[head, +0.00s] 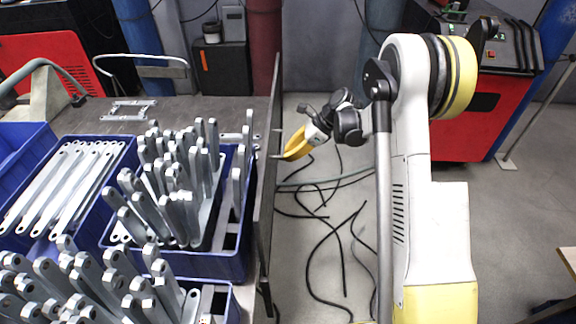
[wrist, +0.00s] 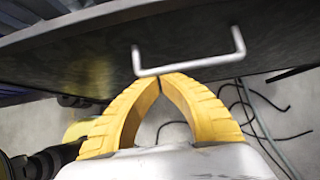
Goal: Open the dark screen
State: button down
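The dark screen (head: 264,190) is a tall, thin dark panel, seen nearly edge-on in the head view, along the right side of the bench. In the wrist view its dark face (wrist: 205,45) fills the upper part. A light metal U-shaped handle (wrist: 205,63) stands out from that face; it is small in the head view (head: 277,157). My gripper (head: 288,156) is to the right of the screen, close to the handle. In the wrist view its yellow fingertips (wrist: 161,78) meet just at the handle's bar. Nothing shows between them, and I cannot tell whether they touch the bar.
Blue bins (head: 180,262) of galvanized brackets crowd the bench left of the screen. Black cables (head: 330,240) lie on the grey floor right of it. A red machine (head: 470,115) stands at the back right. Open floor (head: 520,215) lies to the right.

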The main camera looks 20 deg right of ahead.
notch_tip(320, 180, up, 6)
jog(key=p, duration=0.2)
jog(key=shift+a, duration=0.1)
dwell(0.3)
